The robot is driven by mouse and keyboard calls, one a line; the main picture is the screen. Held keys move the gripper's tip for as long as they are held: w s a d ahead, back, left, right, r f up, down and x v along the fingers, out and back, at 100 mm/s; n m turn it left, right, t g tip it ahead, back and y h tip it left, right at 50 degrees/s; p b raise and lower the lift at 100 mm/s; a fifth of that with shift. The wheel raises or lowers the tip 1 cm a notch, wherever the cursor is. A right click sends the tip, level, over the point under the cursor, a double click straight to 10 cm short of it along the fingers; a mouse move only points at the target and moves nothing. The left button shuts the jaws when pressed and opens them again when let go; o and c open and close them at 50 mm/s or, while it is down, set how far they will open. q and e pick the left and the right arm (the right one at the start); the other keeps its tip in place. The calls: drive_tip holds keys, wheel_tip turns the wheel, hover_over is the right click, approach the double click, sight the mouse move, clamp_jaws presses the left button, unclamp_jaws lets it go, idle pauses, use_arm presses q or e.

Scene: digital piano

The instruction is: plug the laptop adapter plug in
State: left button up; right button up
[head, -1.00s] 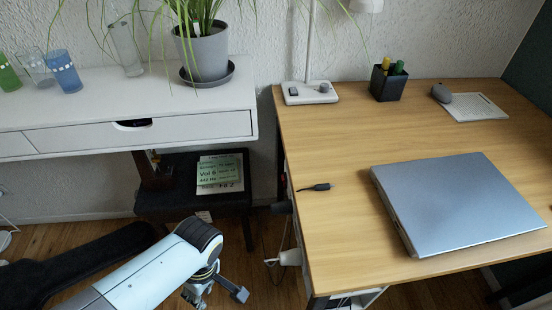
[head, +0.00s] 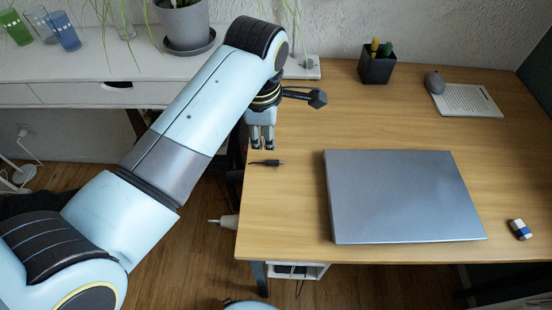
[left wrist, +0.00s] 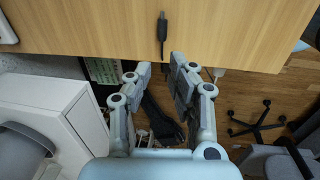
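The adapter plug (head: 266,163) is a small dark connector lying on the left edge of the desk, left of the laptop. In the left wrist view the plug (left wrist: 162,32) lies just ahead of the fingertips with its cable running toward the desk edge. The closed silver laptop (head: 400,195) lies on the desk; I cannot make out its ports. My left gripper (head: 262,146) points down by the desk's left edge, just behind the plug. It also shows in the left wrist view (left wrist: 160,66), fingers apart and nothing between them. My right gripper is out of view.
The wooden desk (head: 290,215) is clear between plug and laptop. A white shelf (head: 80,70) with a plant pot (head: 184,24) is at left.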

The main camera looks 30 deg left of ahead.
sight(265, 163)
use_arm(q)
drive_tip(key=f, duration=0.6)
drive_tip(key=w+f+b, duration=0.1)
drive_tip(key=f, duration=0.3)
drive_tip(key=shift+w+a, duration=0.1)
drive_tip(key=shift+a, duration=0.3)
drive_tip(key=shift+c, duration=0.4)
drive_tip(key=c, duration=0.3)
